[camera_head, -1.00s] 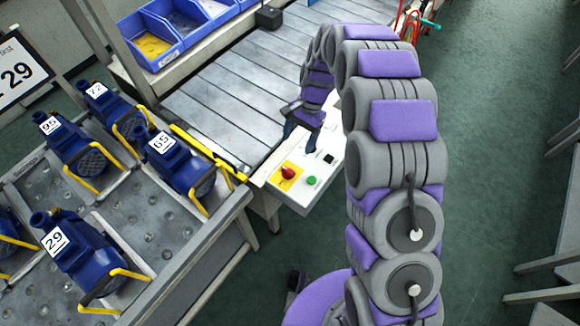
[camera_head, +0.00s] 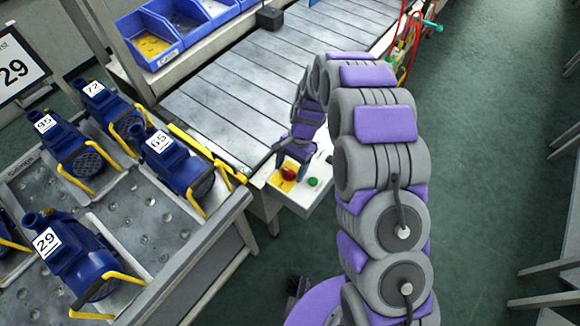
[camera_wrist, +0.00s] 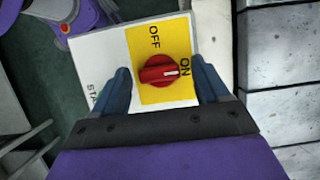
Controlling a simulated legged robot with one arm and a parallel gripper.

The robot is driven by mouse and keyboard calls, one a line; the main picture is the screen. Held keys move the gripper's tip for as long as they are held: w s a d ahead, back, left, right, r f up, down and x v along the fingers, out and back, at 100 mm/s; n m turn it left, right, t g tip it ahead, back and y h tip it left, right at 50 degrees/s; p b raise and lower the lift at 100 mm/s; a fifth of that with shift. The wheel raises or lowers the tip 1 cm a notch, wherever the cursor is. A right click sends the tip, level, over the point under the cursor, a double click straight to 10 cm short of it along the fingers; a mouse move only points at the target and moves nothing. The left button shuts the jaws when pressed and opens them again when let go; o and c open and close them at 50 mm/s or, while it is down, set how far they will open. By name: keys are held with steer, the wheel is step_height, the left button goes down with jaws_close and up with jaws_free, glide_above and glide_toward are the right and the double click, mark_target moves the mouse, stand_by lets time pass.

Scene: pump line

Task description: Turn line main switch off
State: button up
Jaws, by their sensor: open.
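The line main switch is a red rotary knob (camera_wrist: 165,71) on a yellow plate (camera_wrist: 150,38) with the words OFF and ON. Its white mark points toward ON in the wrist view. In the head view the red knob (camera_head: 289,173) sits on the white control box (camera_head: 315,202), with a green button (camera_head: 313,182) beside it. My gripper (camera_wrist: 163,75) is open, with one blue finger on each side of the knob. I cannot tell whether the fingers touch it. In the head view my gripper (camera_head: 291,168) is over the knob.
A slatted conveyor (camera_head: 235,95) runs behind the box. At left, a tray table (camera_head: 135,226) holds several blue pumps (camera_head: 180,161) with number labels and yellow handles. Blue bins (camera_head: 150,40) stand at the back. Green floor (camera_head: 470,130) is open on the right.

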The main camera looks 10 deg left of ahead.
steer(key=shift+c, duration=0.4)
steer(key=c, duration=1)
